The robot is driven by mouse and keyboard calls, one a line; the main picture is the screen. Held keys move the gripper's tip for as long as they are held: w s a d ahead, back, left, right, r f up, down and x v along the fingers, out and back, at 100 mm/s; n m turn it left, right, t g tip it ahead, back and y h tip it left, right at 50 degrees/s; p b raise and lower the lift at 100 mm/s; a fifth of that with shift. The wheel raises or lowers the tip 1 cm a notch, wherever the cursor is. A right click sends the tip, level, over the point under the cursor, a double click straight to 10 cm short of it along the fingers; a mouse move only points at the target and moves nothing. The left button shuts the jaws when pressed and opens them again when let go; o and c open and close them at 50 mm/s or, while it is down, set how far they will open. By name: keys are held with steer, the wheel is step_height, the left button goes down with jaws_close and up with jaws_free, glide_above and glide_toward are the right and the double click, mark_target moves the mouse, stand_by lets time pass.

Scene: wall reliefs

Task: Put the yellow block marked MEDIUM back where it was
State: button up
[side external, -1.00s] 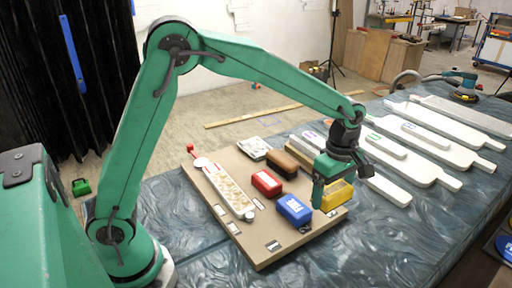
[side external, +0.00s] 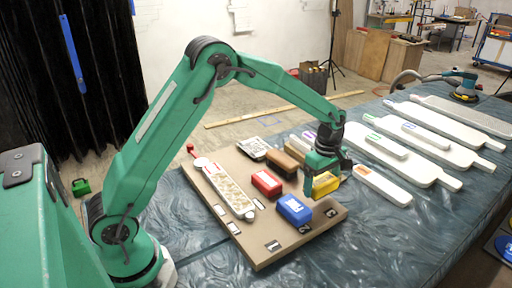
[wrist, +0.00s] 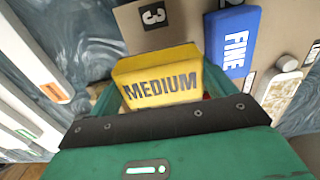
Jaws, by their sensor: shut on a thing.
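The yellow block marked MEDIUM (wrist: 160,82) is between the jaws of my gripper, its lettering facing the wrist camera. In the side view the yellow block (side external: 325,185) shows under my gripper (side external: 327,172), over the right part of the tan board (side external: 262,246). My gripper is shut on it. The block looks raised off the board, but its height is hard to tell. A label marked 3 (wrist: 153,15) shows on bare board beyond the block in the wrist view; it also shows in the side view (side external: 331,212).
The blue block marked FINE (wrist: 232,45) sits close by on the board, beside label 2 (side external: 304,229). A red block (side external: 267,182) and a brown block (side external: 283,163) are behind it. A long patterned piece (side external: 228,190) lies at left. White long boards (side external: 400,150) lie to the right.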

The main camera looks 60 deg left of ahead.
mark_target(322, 180)
steer(key=shift+f, duration=2)
steer(key=shift+f, duration=0.1)
steer(key=o, duration=0.7)
steer(key=shift+c, duration=0.2)
step_height(322, 180, up, 12)
steer(key=shift+f, duration=0.1)
steer(key=shift+r, duration=0.25)
steer(key=shift+s, duration=0.1)
